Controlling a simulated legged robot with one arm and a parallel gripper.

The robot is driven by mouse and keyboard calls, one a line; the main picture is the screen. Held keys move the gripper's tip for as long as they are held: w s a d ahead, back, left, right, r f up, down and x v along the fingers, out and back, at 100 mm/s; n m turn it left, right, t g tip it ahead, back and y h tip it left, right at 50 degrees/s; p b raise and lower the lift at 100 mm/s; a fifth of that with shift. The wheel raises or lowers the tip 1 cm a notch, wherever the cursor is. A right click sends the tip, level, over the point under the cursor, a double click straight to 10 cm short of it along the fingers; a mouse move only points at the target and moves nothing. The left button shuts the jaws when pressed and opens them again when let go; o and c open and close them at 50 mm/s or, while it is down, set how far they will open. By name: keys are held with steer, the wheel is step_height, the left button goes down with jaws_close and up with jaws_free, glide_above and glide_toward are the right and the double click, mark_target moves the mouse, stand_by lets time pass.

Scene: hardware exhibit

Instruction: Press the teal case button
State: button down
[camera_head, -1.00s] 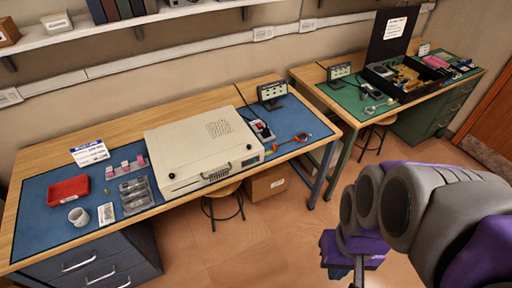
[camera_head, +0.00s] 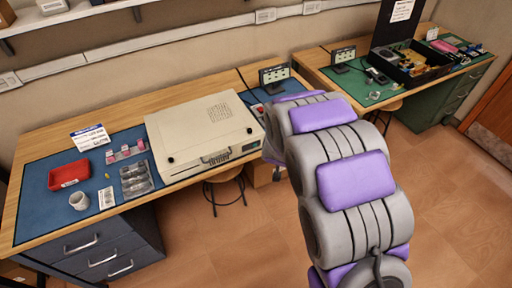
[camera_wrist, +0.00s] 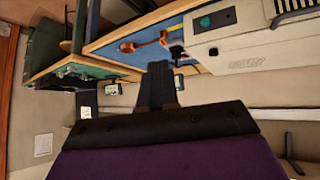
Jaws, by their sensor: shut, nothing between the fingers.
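The beige case (camera_head: 205,135) lies on the blue mat of the near bench. It also shows in the wrist view (camera_wrist: 258,45), turned around, at the top right. A small teal patch (camera_wrist: 206,21) sits in a dark panel on the case's front; I cannot tell for sure whether it is the button or a display. In the head view that panel (camera_head: 250,147) is small, beside my arm. My gripper (camera_wrist: 159,70) is shut and empty in the wrist view, apart from the case. In the head view my arm hides it.
A stool (camera_head: 225,185) stands below the bench. An orange tool (camera_wrist: 145,43) lies on the bench in the wrist view.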

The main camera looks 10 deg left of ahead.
mark_target(255, 145)
steer(key=w+a+f+n+t+h, duration=0.25)
steer(key=w+f+t, duration=0.2)
steer(key=f, duration=0.55)
steer(key=s+f+n+t+h+b, duration=0.1)
steer(key=s+f+n+t, duration=0.2)
steer(key=f+t, duration=0.2)
steer(key=shift+s+a+f+h, duration=0.35)
steer(key=shift+s+a+f, duration=0.05)
steer(key=shift+a+f, duration=0.05)
steer(key=shift+w+b, duration=0.15)
steer(key=shift+b, duration=0.15)
steer(key=shift+w+a+b, duration=0.55)
steer(key=shift+w+a, duration=0.25)
steer(key=shift+w, duration=0.4)
steer(key=shift+w+a+b, duration=0.55)
steer(key=shift+w+a, duration=0.25)
steer(key=shift+w, duration=0.35)
steer(key=shift+w+a+b, duration=0.55)
steer(key=shift+w+a, duration=0.25)
steer(key=shift+w, duration=0.4)
steer(key=shift+w+r, duration=0.1)
steer(key=shift+w+a, duration=0.2)
